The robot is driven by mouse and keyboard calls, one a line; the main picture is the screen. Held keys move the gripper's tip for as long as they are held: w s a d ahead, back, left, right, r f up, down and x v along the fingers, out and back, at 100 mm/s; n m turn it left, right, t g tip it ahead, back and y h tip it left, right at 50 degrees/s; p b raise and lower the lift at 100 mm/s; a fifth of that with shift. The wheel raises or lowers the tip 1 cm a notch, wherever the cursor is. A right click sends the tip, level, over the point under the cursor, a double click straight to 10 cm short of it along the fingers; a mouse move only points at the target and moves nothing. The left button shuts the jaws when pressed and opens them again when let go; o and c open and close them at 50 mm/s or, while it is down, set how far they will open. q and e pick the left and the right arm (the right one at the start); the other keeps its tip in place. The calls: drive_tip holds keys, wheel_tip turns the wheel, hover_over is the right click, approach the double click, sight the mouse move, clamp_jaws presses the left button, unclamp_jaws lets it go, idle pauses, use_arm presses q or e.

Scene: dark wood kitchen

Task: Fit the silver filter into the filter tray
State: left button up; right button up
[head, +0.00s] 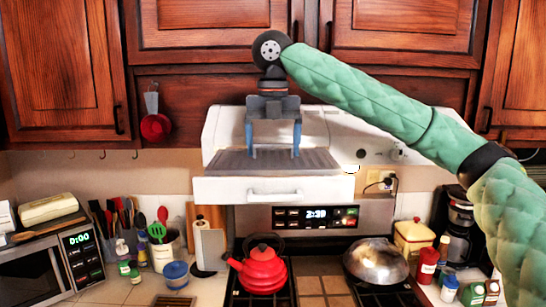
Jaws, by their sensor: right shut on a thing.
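My right gripper (274,152) points down in front of the white range hood, its blue fingers shut on the silver filter (226,161). The filter is a wide, flat, ribbed grey panel and lies roughly level. It is at the top of the filter tray (228,191), a white pulled-out drawer with a bar handle on its front. The filter covers the tray's opening from this view. I cannot tell whether it is seated in the tray or resting on the rim. My left gripper is out of view.
The white range hood (350,128) is behind the tray, with dark wood cabinets (400,30) above. Below are a stove with a red kettle (263,270) and a metal wok lid (376,260). A red pan (155,127) hangs at left. The space in front of the tray is clear.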

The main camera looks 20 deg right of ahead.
sight(273, 157)
drive_tip(key=shift+w+f, duration=0.1)
drive_tip(key=shift+f+p, duration=0.15)
drive_tip(key=shift+p, duration=0.15)
drive_tip(key=f+p, duration=0.2)
drive_tip(key=f, duration=0.1)
drive_tip(key=shift+s+f, duration=0.2)
drive_tip(key=shift+f, duration=0.1)
drive_tip(key=shift+f, duration=0.1)
drive_tip(key=o, duration=1.1)
drive_tip(key=shift+c, duration=0.2)
